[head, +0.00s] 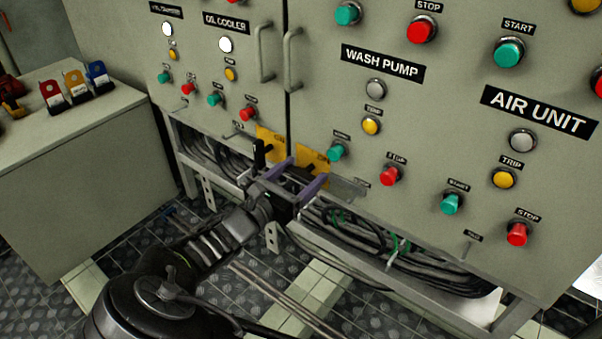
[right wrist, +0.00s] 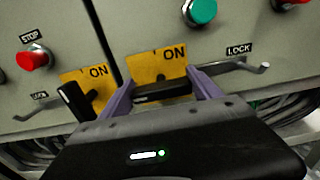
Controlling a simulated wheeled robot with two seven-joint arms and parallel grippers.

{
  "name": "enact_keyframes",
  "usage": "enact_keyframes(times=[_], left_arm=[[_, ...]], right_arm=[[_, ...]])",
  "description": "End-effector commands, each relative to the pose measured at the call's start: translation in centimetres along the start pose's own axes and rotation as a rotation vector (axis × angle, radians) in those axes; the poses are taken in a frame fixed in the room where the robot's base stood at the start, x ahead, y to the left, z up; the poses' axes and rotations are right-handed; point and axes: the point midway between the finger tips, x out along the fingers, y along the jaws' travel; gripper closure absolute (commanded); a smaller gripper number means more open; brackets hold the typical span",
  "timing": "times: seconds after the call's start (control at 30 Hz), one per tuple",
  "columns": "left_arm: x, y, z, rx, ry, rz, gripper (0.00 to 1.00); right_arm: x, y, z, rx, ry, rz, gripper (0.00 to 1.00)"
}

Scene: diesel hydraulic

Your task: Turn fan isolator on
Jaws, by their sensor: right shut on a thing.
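Two yellow isolator plates sit at the lower edge of the grey cabinet. The left plate (head: 271,143) carries a black handle (right wrist: 76,101) that stands steeply, tilted in the right wrist view. The right plate (right wrist: 158,66) is marked ON at its upper right, and its black handle (right wrist: 160,91) lies about level. My right gripper (head: 296,178), with purple fingers, is shut on this right handle, one finger on each side of it. I cannot read which isolator is the fan's. My left gripper is not in view.
Grey lock levers stick out beside the plates, one at the right (right wrist: 240,66). Push buttons such as a green one (head: 337,152) and a red one (head: 391,176) sit close by. Cable bundles (head: 400,262) run below. A bench with coloured tags (head: 75,84) stands left.

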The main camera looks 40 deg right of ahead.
Motion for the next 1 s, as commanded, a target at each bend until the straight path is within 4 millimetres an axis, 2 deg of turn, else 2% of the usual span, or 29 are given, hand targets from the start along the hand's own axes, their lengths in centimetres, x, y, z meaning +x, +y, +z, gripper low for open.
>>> enact_keyframes(times=[0.03, 0.2, 0.67, 1.0], left_arm=[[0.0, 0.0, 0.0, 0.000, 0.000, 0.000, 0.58], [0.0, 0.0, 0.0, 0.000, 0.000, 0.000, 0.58], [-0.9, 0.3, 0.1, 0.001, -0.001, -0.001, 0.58], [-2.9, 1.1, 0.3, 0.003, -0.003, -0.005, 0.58]], right_arm=[[0.0, 0.0, 0.0, 0.000, 0.000, 0.000, 0.55], [0.0, 0.0, 0.0, 0.000, 0.000, 0.000, 0.68], [0.0, -0.1, 0.2, 0.075, 0.000, -0.001, 0.68], [0.0, -0.3, 0.3, 0.308, 0.000, -0.002, 0.68]])
